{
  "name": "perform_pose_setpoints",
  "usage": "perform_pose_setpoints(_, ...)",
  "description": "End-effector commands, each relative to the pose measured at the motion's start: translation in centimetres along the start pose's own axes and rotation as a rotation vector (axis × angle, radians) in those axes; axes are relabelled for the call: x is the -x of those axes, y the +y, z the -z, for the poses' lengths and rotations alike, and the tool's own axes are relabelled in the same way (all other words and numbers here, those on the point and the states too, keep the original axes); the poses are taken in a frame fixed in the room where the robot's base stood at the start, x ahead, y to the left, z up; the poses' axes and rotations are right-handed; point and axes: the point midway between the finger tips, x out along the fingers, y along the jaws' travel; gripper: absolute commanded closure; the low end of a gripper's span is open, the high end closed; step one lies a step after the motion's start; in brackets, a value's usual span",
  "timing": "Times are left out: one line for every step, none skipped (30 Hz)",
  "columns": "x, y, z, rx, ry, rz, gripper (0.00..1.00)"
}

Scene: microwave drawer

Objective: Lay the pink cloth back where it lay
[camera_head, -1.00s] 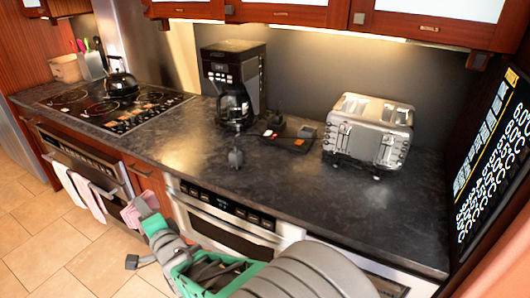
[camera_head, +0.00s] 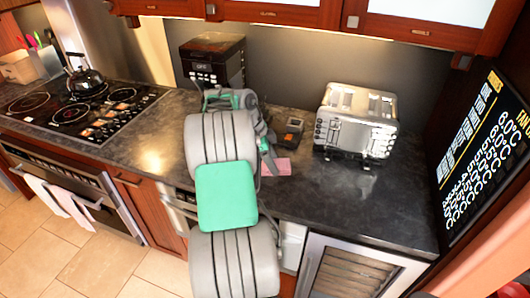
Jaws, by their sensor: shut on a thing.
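The pink cloth (camera_head: 278,167) is at the counter's front part, below the toaster's left side in the picture. My gripper (camera_head: 262,166) is at the cloth's left side, pointing down and shut on it. My arm and wrist hide part of the gripper, and the fingertips are hard to make out. I cannot tell whether the whole cloth touches the dark counter (camera_head: 330,195) or is held just above it.
A silver toaster (camera_head: 356,122) stands right of the cloth. A black coffee maker (camera_head: 212,62) stands behind my arm. A small dark object (camera_head: 292,130) lies between them. A kettle (camera_head: 84,75) is on the cooktop. The counter right of the cloth is clear.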

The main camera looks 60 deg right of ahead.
Motion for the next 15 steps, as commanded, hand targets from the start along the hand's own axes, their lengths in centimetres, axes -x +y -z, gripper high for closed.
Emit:
perform_pose_setpoints(-0.02,0.13,0.28,-0.011,0.0,-0.015,0.98)
perform_pose_setpoints(-0.08,0.18,0.32,-0.014,0.0,-0.018,0.98)
perform_pose_setpoints(-0.12,0.2,0.31,-0.015,0.0,-0.019,0.98)
perform_pose_setpoints(-0.13,0.21,0.29,-0.015,0.0,-0.019,0.98)
perform_pose_setpoints(-0.14,0.2,0.27,-0.014,0.0,-0.018,0.98)
perform_pose_setpoints(-0.13,0.2,0.26,-0.014,0.0,-0.018,0.98)
perform_pose_setpoints(-0.13,0.2,0.25,-0.014,0.0,-0.017,0.98)
perform_pose_setpoints(-0.13,0.2,0.25,-0.013,0.0,-0.017,0.98)
perform_pose_setpoints(-0.12,0.19,0.23,-0.014,0.0,-0.017,0.98)
perform_pose_setpoints(-0.11,0.18,0.21,-0.014,-0.001,-0.016,0.98)
perform_pose_setpoints(-0.08,0.17,0.18,-0.014,-0.002,-0.016,0.98)
perform_pose_setpoints(-0.02,0.15,0.13,-0.016,-0.004,-0.015,0.98)
perform_pose_setpoints(0.0,0.15,0.07,-0.017,-0.006,-0.015,0.98)
perform_pose_setpoints(-0.27,0.18,-0.02,-0.016,-0.006,-0.016,0.98)
perform_pose_setpoints(-0.58,0.19,-0.14,-0.016,-0.006,-0.016,0.98)
